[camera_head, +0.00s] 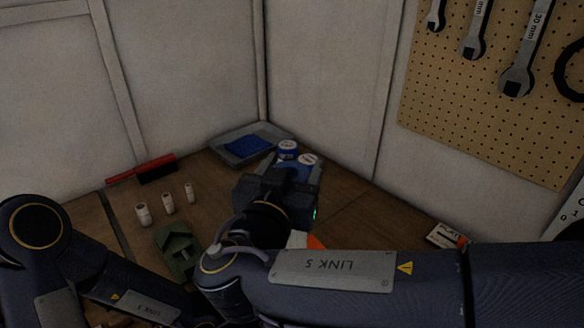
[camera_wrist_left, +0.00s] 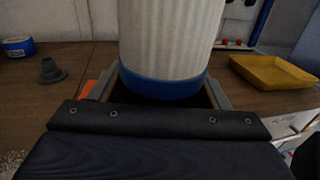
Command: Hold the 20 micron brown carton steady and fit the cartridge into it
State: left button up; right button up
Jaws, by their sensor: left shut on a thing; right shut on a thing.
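In the left wrist view a white ribbed cartridge (camera_wrist_left: 172,35) with a blue end cap (camera_wrist_left: 165,86) stands upright between the grey fingers of my left gripper (camera_wrist_left: 163,92), which is shut on it. In the head view the left gripper is hidden behind my right arm. My right gripper (camera_head: 288,182) is seen from behind over the table. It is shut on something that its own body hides. I cannot make out the brown carton in either view.
Several small white cylinders (camera_head: 168,204), a green holder (camera_head: 176,248) and a small box (camera_head: 447,236) are on the table. A yellow tray (camera_wrist_left: 270,72) shows in the wrist view.

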jog(key=shift+f, duration=6.95)
jog(key=o, duration=1.7)
jog(key=shift+f, duration=0.1)
jog(key=shift+c, duration=0.2)
jog(key=v, duration=1.2)
pick_arm(q)
jog(key=o, duration=1)
jog(key=shift+o, duration=0.2)
jog(key=shift+a, duration=0.1)
